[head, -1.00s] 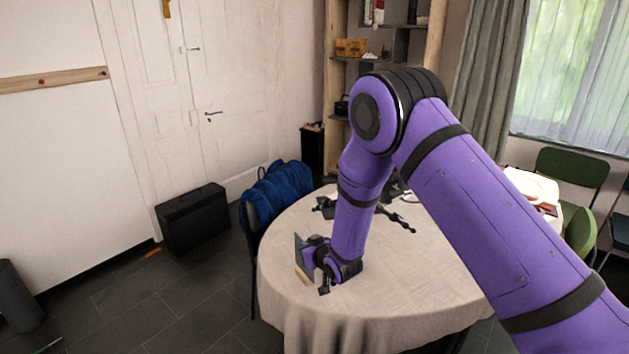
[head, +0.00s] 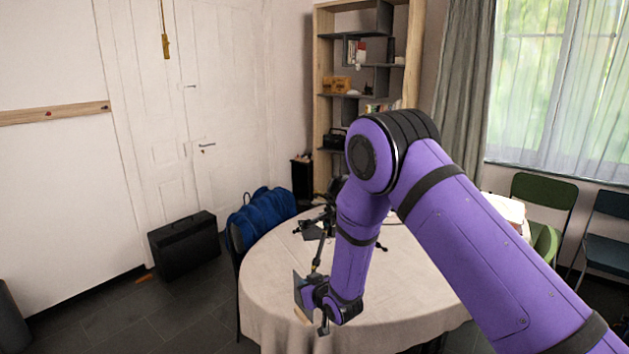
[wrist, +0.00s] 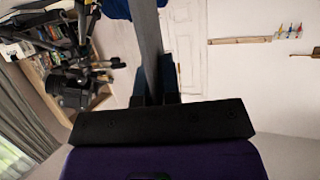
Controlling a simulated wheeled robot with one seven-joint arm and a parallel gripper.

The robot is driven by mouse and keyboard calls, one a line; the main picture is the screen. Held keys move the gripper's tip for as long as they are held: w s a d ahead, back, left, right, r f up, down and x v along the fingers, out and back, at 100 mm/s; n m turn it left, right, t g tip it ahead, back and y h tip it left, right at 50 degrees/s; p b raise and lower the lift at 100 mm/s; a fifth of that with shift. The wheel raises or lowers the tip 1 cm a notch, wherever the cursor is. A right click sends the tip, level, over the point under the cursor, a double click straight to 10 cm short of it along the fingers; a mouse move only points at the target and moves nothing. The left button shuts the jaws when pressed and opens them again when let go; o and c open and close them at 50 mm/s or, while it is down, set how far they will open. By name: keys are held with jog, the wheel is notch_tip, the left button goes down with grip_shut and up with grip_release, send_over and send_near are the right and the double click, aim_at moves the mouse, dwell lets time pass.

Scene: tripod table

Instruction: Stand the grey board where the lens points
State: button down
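The grey board (head: 299,286) is a thin upright panel with a light wooden strip (head: 302,315) at its lower edge. My gripper (head: 313,294) is shut on it, over the left front part of the table (head: 265,262). In the wrist view the board (wrist: 148,35) runs up from between my fingers (wrist: 154,92), seen nearly edge-on. A black tripod (head: 325,232) stands on the table behind my forearm, partly hidden. In the wrist view a dark camera (wrist: 70,86) shows at left; I cannot tell exactly where its lens points. Whether the board's foot touches the cloth is unclear.
A blue bag (head: 262,212) is by the table's far left edge. A black case (head: 184,245) stands on the floor by the door. White items (head: 503,208) are at the table's right, by green chairs (head: 543,190). The table's left side is clear.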

jog(key=s+d+m+h, duration=0.2)
jog(key=d, duration=0.9)
jog(key=s+d+f+m+t+h, duration=0.1)
jog(key=s+d+m+h, duration=0.1)
jog(key=d, duration=0.8)
jog(key=s+d+m+t+h, duration=0.1)
jog(key=s+d+m+h, duration=0.1)
jog(key=d, duration=0.9)
jog(key=shift+s+d+f+m+h, duration=0.15)
jog(key=shift+s+d+m+h, duration=0.15)
jog(key=shift+s+h, duration=0.7)
jog(key=shift+s+y, duration=0.25)
jog(key=shift+y, duration=0.05)
